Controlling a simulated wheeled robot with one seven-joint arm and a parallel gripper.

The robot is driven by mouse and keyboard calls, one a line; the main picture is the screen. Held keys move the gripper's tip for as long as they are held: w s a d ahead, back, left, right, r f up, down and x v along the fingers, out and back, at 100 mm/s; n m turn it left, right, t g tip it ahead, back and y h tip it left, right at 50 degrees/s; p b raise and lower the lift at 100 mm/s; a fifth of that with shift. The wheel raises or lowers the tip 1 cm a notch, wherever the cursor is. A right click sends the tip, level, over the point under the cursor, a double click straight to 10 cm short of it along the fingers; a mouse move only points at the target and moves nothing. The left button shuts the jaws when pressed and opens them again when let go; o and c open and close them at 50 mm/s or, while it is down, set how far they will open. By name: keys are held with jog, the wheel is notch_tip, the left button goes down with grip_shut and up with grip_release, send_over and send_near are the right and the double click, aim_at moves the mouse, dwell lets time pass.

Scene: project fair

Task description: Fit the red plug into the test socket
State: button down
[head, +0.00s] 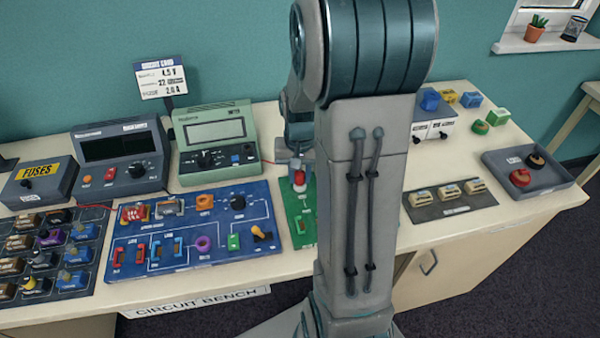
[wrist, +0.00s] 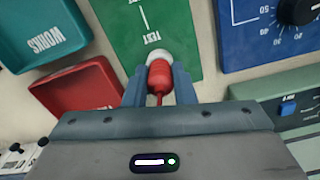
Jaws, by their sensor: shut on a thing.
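The red plug (wrist: 160,76) is held between the two fingers of my gripper (wrist: 160,88), with a red lead running back from it. In the head view the plug (head: 299,177) shows at the end of my gripper (head: 299,164). The white round test socket (wrist: 158,56) is on the green panel marked TEST (wrist: 185,30). It also shows in the head view (head: 300,187), right under the plug. The plug's front end is in line with the socket and meets it in both views. I cannot tell how far it is in.
A blue circuit board (head: 190,263) lies left of the green panel. A green meter (head: 215,140) stands behind. In the wrist view, a teal tray (wrist: 30,35) and a red tray (wrist: 80,90) lie beside the panel. My arm hides the bench to its right.

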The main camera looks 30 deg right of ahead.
jog(key=shift+f, duration=0.25)
jog(key=c, duration=0.6)
grip_release()
jog(key=shift+c, duration=0.2)
jog(key=shift+r, duration=0.1)
jog(key=shift+r+p, duration=2.9)
jog(key=shift+r, duration=1.05)
jog(key=s+a+r+n+t, duration=0.3)
jog(key=s+a+r+n, duration=0.2)
jog(key=s+a+r, duration=0.6)
jog(key=shift+s+a+r+n+t, duration=0.4)
jog(key=shift+s+a, duration=0.05)
jog(key=shift+s, duration=0.35)
